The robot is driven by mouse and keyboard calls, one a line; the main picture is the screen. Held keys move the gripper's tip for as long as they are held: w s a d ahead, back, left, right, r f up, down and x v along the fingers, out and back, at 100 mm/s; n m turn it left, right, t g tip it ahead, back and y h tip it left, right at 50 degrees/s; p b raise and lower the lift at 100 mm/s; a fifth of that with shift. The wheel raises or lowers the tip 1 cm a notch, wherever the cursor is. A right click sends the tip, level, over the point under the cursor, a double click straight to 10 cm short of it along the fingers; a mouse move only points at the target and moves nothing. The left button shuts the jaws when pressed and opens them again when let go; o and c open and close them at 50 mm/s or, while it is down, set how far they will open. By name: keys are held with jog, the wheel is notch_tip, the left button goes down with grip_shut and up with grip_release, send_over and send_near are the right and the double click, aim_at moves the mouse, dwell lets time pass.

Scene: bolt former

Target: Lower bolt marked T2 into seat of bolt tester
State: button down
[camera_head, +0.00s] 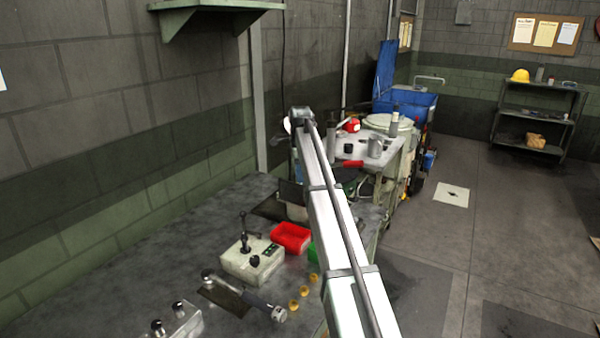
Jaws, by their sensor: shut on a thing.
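My white arm link (338,235) rises from the lower right to a dark joint (301,116) and covers the middle of the view. My gripper does not show; nor does anything held in it. No T2 mark can be read anywhere. A pale box (238,266) with dark knobs and an upright dark lever (244,228) stands on the bench; I cannot tell whether it is the bolt tester. Two dark, shiny-topped pieces (178,307) stand at a pale rack (188,326) at the lower left. No seat can be made out.
A red bin (291,237) and a partly hidden green bin (314,253) stand by the box. A dark, silver-headed tool (245,296) lies in front, beside several brass pieces (304,290). The bench (90,270) is clear at left. A cluttered cart (395,158) stands behind.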

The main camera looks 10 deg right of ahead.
jog(key=shift+f, duration=2.7)
jog(key=c, duration=0.8)
grip_release()
jog(key=shift+c, duration=0.2)
jog(key=shift+r, duration=0.1)
notch_tip(320, 180, up, 14)
jog(key=shift+f, duration=0.2)
